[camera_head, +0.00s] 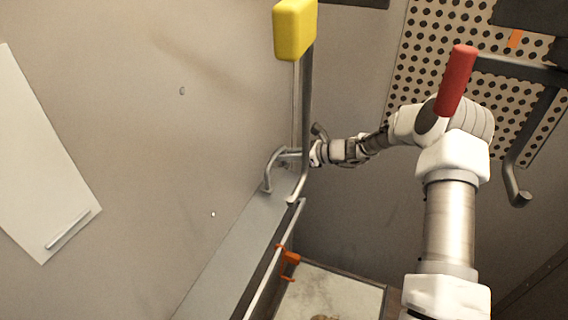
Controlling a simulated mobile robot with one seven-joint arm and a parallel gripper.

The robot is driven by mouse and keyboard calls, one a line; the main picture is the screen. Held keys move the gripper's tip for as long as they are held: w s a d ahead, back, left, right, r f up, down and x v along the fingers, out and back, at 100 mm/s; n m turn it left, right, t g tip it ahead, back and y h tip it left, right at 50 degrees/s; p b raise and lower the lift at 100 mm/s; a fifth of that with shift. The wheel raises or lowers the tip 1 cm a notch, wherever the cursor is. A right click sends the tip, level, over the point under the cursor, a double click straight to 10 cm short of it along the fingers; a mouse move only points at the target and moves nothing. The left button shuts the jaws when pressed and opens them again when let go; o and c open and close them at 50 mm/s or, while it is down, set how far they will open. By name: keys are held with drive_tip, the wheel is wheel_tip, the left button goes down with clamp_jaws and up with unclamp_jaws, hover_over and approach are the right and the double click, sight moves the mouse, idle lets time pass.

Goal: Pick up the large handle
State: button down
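A bent grey metal handle (268,174) shows near the centre, by the wall and ledge. It looks like the large handle, though I cannot be sure. My gripper (314,153) is at the end of my arm, right of this handle and close to a long upright grey bar (307,95). The bar partly covers the fingertips. I cannot tell whether the fingers touch the handle or are open or shut. The bar's top carries a yellow block (294,29).
A red grip (458,80) overlaps my arm in the picture. A grey hooked bar (528,135) stands at right before a perforated panel (425,45). A white panel (42,165) is at left. Orange clips (288,262) sit low, above a pale tray (350,290).

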drive_tip(key=w+r+v, duration=0.1)
drive_tip(key=r+v, duration=0.1)
drive_tip(key=v, duration=1.1)
drive_tip(key=shift+w+r, duration=0.3)
